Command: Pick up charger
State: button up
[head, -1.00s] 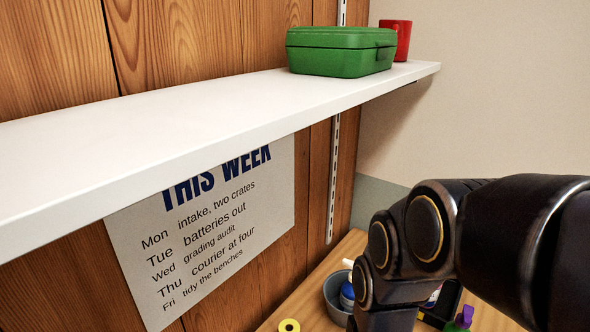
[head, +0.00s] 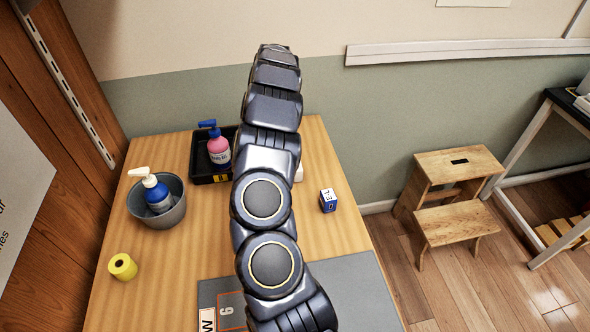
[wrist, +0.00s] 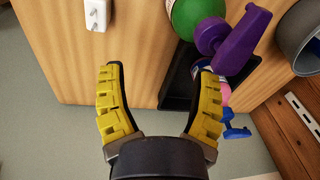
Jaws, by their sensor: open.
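The charger (wrist: 97,14), a small white block with prongs, lies on the wooden table at the top left of the wrist view. In the head view, a white edge (head: 299,173) beside my arm may be the charger; the arm hides the rest. My gripper (wrist: 158,72) has yellow padded fingers spread wide with nothing between them. The charger is beyond the left fingertip, apart from it. My arm hides the gripper in the head view.
A black tray (head: 201,178) holds a pink bottle (head: 219,150). A green bottle (wrist: 190,12) with a purple top is near the right finger. A grey bucket (head: 172,214) holds a blue-and-white bottle (head: 157,195). A small blue box (head: 328,200) and yellow roll (head: 122,266) stand on the table (head: 150,300).

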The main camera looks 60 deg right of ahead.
jog(key=m+g, duration=0.1)
jog(key=m, duration=0.1)
send_over(298, 172)
jog(key=w+d, duration=0.1)
jog(key=d, duration=0.1)
notch_tip(298, 172, down, 6)
jog(key=shift+w+a+r, duration=0.15)
jog(key=shift+f, duration=0.9)
notch_tip(298, 172, down, 6)
jog(key=shift+r, duration=0.1)
jog(key=shift+w, duration=0.1)
jog(key=shift+c, duration=0.2)
grip_shut()
